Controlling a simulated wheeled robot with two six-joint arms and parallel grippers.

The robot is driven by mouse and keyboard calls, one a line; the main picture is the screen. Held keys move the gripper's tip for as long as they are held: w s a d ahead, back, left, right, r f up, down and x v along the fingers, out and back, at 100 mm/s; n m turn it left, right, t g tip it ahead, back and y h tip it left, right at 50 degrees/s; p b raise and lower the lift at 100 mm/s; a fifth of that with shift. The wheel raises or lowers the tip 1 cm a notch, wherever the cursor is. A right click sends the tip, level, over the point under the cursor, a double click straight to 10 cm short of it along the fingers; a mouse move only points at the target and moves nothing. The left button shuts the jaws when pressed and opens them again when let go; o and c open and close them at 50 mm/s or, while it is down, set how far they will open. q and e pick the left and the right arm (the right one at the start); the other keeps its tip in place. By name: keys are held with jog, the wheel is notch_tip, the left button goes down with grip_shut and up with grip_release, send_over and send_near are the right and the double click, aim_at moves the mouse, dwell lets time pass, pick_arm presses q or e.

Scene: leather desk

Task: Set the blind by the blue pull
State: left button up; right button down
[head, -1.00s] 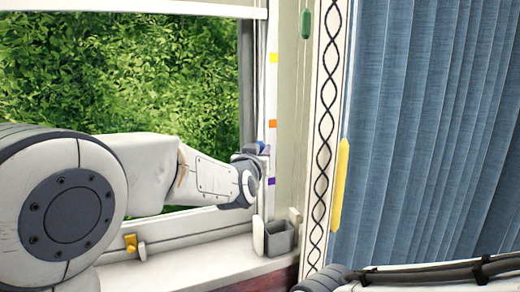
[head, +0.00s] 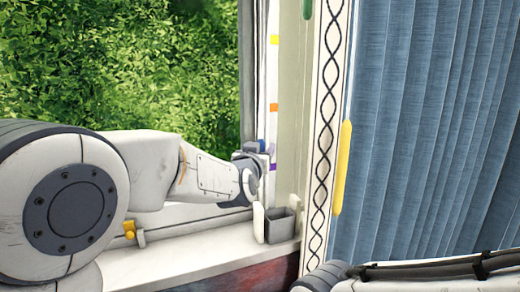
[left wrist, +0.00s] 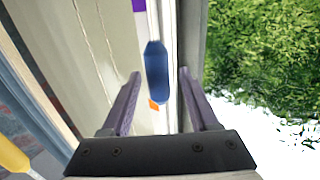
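The blue pull (left wrist: 156,72) hangs upright in the left wrist view, between the two fingers of my left gripper (left wrist: 160,76). The fingers are apart, with a gap showing on each side of the pull. In the head view my left gripper (head: 264,158) is at the window's right side, and only a small part of the blue pull (head: 261,146) shows there. A pale strip (head: 274,75) beside it carries yellow, orange and purple marks; the pull is just above the purple one. The blind is out of view now. My right gripper's fingers are not visible.
A yellow pull (head: 342,168) and a green pull (head: 307,9) hang by the patterned trim (head: 327,120) and blue curtain (head: 430,140). A small grey box (head: 280,227) is on the sill (head: 190,258). A yellow latch (head: 130,230) is on the window frame.

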pick_arm(q)
jog(key=s+a+b, duration=0.1)
jog(key=s+a, duration=0.1)
jog(key=s, duration=0.8)
jog(key=shift+s+b, duration=0.15)
jog(key=shift+b, duration=0.2)
jog(key=s+d+f+m+g+h+p, duration=0.1)
jog(key=s+d+f+m+g+p, duration=0.15)
jog(key=s+f+g, duration=0.4)
jog(key=s+d+f+m+g+h+p, duration=0.1)
jog(key=s+d+f+g+p, duration=0.25)
jog(key=s+f, duration=0.45)
jog(key=s+a+f+m+g+y+p, duration=0.1)
jog(key=s+a+g+y, duration=0.1)
jog(key=s, duration=0.7)
jog(key=s+a+f+g+y+p, duration=0.1)
jog(key=s+a+f+g+y, duration=0.1)
jog(key=s+a+g, duration=0.3)
jog(key=s+a, duration=0.1)
jog(key=s, duration=0.2)
jog(key=shift+s+a+f+m+g, duration=0.15)
jog(key=shift+s+f+m+g, duration=0.15)
jog(key=shift+s+m, duration=0.05)
